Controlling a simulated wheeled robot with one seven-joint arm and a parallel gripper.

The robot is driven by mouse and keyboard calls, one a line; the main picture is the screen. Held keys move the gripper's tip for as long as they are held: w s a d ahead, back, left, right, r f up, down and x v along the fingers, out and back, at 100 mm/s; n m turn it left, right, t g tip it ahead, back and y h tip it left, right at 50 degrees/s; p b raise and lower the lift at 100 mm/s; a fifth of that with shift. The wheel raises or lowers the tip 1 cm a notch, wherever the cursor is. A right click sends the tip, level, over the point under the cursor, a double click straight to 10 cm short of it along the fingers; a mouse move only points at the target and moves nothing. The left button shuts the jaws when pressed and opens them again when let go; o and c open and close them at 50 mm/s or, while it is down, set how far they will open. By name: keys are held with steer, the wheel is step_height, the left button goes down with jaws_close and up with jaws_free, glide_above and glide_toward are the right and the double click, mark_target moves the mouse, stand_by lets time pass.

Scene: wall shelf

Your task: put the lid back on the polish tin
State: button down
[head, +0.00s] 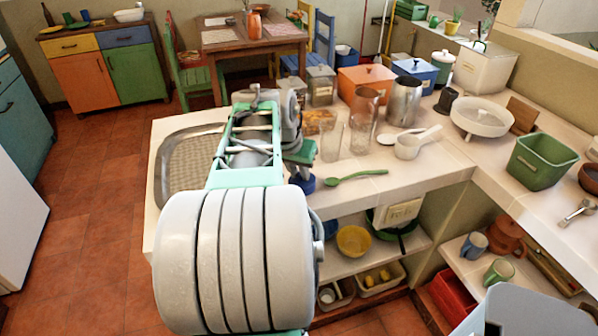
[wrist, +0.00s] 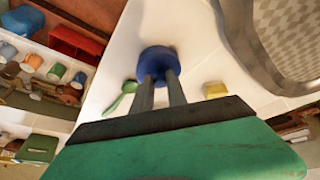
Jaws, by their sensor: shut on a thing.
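My gripper (wrist: 161,88) reaches down over the counter by the sink, its two dark fingers shut on a blue round piece (wrist: 157,55). This piece has a wide disc with a narrower part between the fingers, and looks like the lid. In the head view the blue piece (head: 304,184) shows below my gripper at the counter's front edge. I cannot tell whether it touches the counter or something under it. I cannot make out a separate polish tin; my arm and gripper hide part of the counter.
A green spoon (head: 354,178) lies just right of the blue piece. A small yellow block (wrist: 215,90) shows near my gripper in the wrist view.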

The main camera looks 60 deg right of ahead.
steer(key=c, duration=1.2)
jaws_free()
steer(key=shift+c, duration=0.2)
steer(key=shift+o, duration=0.3)
steer(key=o, duration=0.4)
step_height(320, 180, up, 7)
steer(key=p, duration=0.5)
steer(key=shift+c, duration=0.5)
